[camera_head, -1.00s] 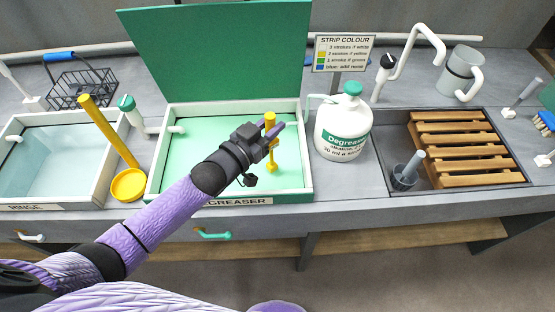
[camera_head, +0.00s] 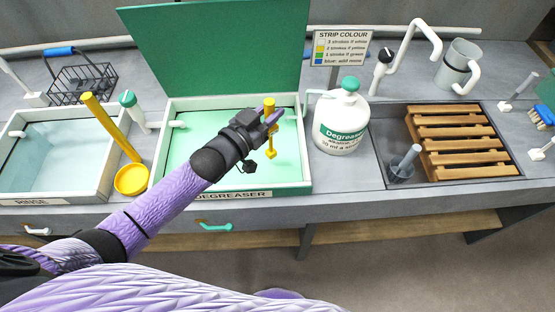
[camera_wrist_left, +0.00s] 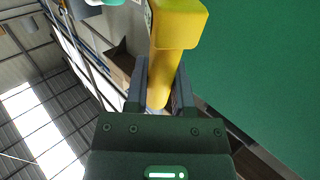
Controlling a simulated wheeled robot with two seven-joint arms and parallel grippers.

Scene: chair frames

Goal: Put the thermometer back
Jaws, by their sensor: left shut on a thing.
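The yellow thermometer (camera_head: 270,145) is upright over the pale green degreaser tank (camera_head: 301,187), with its thick yellow head on top. My left gripper (camera_head: 270,117) is shut on it just below the head. In the left wrist view the yellow thermometer (camera_wrist_left: 176,28) stands between the two grey fingers of my left gripper (camera_wrist_left: 161,88). Part of the stem is hidden by the gripper. I cannot tell whether its lower end touches the liquid. My right gripper is not in view.
The green lid (camera_head: 220,50) stands open behind the tank. A white degreaser jug (camera_head: 340,122) stands to the right. A yellow ladle-like tool (camera_head: 130,180) stands left, beside the rinse tank (camera_head: 103,170). Further right, a sink holds a wooden rack (camera_head: 450,140) and a grey plunger-like tool (camera_head: 401,168).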

